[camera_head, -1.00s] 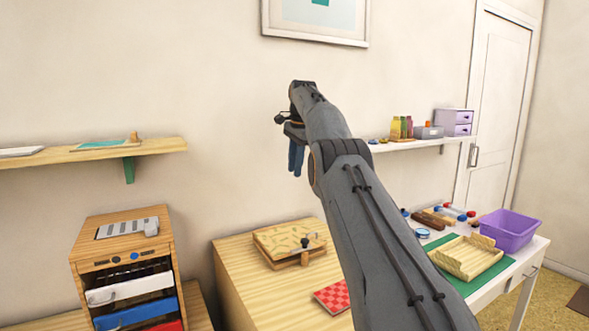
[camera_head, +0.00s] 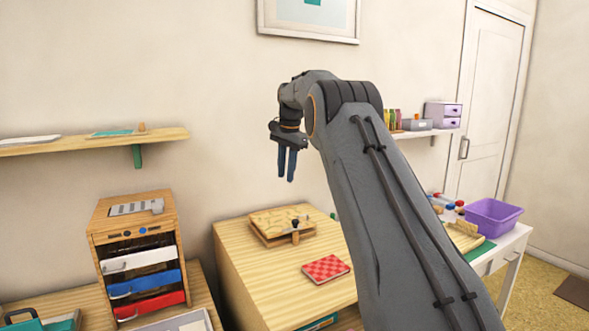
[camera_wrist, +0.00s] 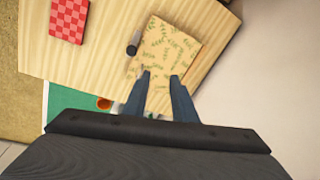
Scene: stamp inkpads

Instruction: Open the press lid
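The press (camera_head: 268,225) is a flat wooden block on a wooden cabinet, with a patterned top lid and a dark knob (camera_head: 295,224) at its front edge. The lid looks shut. In the wrist view the lid (camera_wrist: 168,45) shows a leafy green pattern, and the dark knob (camera_wrist: 133,44) is at its left side. My gripper (camera_head: 287,180) hangs above the press with its fingers pointing down, apart from it. In the wrist view the two fingers of my gripper (camera_wrist: 160,76) are spread with nothing between them.
A red checked pad (camera_head: 326,269) lies on the cabinet top (camera_head: 262,270) in front of the press. A drawer unit (camera_head: 140,255) stands at the left. A purple bin (camera_head: 494,219) is on the white table at the right. A shelf (camera_head: 70,145) is on the wall.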

